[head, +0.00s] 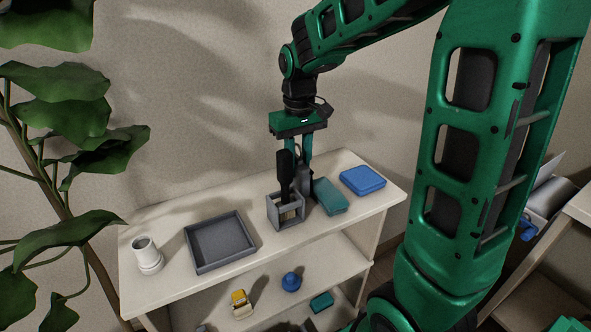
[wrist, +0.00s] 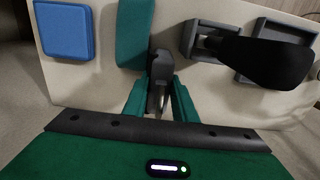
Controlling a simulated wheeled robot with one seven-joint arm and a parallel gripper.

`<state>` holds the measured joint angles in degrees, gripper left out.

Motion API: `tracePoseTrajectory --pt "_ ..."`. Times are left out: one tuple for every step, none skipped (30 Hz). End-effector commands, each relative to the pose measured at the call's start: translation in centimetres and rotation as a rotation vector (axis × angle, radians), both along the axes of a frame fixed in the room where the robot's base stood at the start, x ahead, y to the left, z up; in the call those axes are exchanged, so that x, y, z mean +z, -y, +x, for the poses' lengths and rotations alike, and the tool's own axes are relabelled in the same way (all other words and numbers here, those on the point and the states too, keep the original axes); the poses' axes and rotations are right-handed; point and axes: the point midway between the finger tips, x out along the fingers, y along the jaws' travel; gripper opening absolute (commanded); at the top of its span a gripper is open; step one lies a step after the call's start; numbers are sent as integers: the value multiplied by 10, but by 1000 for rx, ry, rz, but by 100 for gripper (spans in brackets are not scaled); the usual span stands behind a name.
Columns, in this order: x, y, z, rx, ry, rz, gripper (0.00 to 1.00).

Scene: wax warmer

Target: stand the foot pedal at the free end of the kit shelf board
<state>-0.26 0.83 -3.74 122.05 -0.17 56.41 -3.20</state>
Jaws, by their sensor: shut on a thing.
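My gripper (head: 302,172) points down over the top of the shelf unit and is shut on a dark grey, narrow object, seemingly the foot pedal (head: 306,184). In the wrist view, the pedal (wrist: 160,68) is between my green fingers (wrist: 159,105). It is upright between the grey holder and the teal box. I cannot tell whether its bottom touches the board. The pale shelf board (head: 172,231) carries a blue box (head: 362,180) near its right end. The teal box (head: 330,196) lies between that and the pedal.
A grey open holder (head: 287,212) with a tall black-handled tool (head: 284,172) stands close left of my gripper. Further left are a dark grey tray (head: 221,242) and a white cup (head: 147,255). A yellow item (head: 240,303) and a blue item (head: 291,281) sit on the lower shelf.

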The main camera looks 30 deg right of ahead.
Motion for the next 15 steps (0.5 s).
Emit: tracePoseTrajectory --pt "-8 0 0 0 -2 0 0" --pt "-11 0 0 0 -2 0 0" --pt "-14 0 0 0 -2 0 0" --pt "-15 0 0 0 -1 0 0" --pt "-15 0 0 0 0 0 0" --pt "-15 0 0 0 0 0 0" --pt "-15 0 0 0 1 0 0" --pt "-15 0 0 0 1 0 0" --pt "-15 0 0 0 1 0 0" --pt "-15 0 0 0 1 0 0" --pt "-15 0 0 0 0 0 0" --pt "-16 0 0 0 0 0 0" --pt "-17 0 0 0 0 0 0" --pt "-16 0 0 0 0 0 32" --pt "-16 0 0 0 0 0 41"
